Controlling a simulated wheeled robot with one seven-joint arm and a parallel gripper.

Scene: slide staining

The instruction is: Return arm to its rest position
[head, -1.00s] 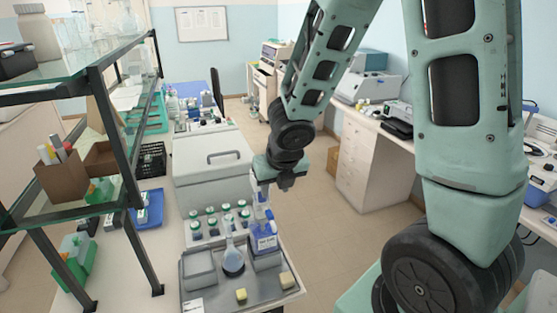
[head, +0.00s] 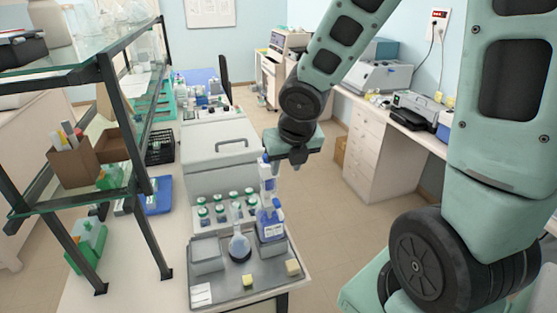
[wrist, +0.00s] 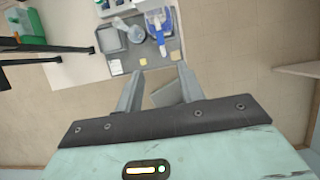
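My gripper (head: 296,165) hangs in the air right of the bench, above and beside the blue-labelled wash bottle (head: 271,222) in the head view. Its fingers are small there. In the wrist view my gripper (wrist: 159,69) has two grey fingers spread apart with nothing held between them. A grey patch lies in view between the fingers; I cannot tell what it is. The arm is bent, its upper link slanting down to the gripper. The wash bottle also shows at the top of the wrist view (wrist: 158,24).
A grey tray (head: 222,292) on the bench bears a flask (head: 240,245) and small yellowish blocks. Several green-capped bottles (head: 228,207) stand behind it. A glass shelf rack (head: 112,110) stands at left. The floor (head: 325,215) right of the bench is open, with a side counter (head: 378,150) beyond.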

